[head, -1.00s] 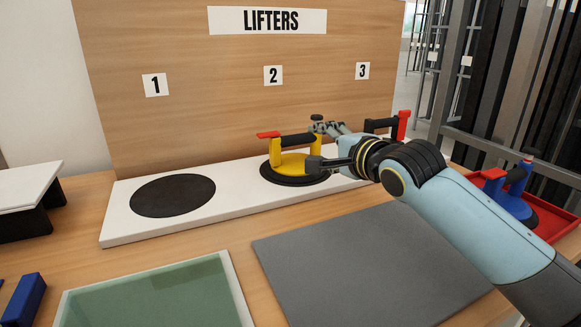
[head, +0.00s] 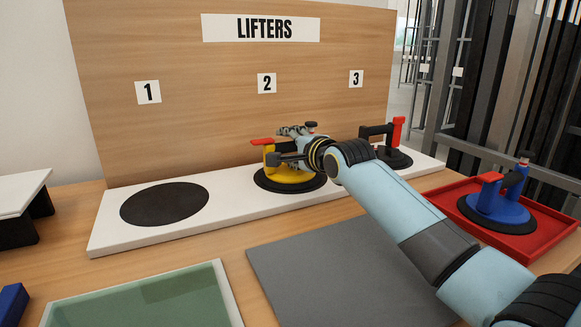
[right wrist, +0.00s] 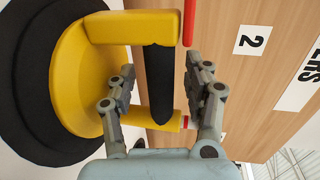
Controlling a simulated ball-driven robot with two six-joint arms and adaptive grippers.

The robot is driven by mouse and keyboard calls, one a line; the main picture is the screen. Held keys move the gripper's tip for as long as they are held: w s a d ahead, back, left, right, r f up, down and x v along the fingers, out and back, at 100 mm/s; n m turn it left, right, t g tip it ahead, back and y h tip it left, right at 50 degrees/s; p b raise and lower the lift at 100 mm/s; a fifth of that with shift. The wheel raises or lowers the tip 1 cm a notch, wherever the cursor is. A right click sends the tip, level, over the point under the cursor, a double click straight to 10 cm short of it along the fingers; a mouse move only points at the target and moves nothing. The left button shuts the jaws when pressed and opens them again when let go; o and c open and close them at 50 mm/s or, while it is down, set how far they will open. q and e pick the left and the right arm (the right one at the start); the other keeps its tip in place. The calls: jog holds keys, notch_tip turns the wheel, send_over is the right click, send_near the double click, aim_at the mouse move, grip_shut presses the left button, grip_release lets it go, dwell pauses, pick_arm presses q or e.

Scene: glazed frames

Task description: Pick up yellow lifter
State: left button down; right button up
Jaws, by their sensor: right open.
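The yellow lifter (head: 288,176) stands on the black disc at place 2 of the white shelf, with a red lever on its left post. It also shows in the right wrist view (right wrist: 88,70), where its black handle bar (right wrist: 160,85) lies between my fingers. My right gripper (head: 292,146) is at the lifter's handle in the head view and hides part of it. In the right wrist view my right gripper (right wrist: 163,90) is open, with one finger on each side of the bar. Whether the fingers touch the bar I cannot tell. My left gripper is not in view.
A black lifter with a red lever (head: 392,150) stands at place 3, close behind my right arm. A blue lifter (head: 497,205) sits in a red tray (head: 540,240) at right. Place 1 (head: 165,204) is an empty black disc. A grey mat (head: 340,275) and green glass (head: 150,300) lie in front.

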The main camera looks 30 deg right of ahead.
jog(key=shift+c, duration=0.3)
grip_shut()
dwell(0.5)
jog(key=shift+r, duration=0.2)
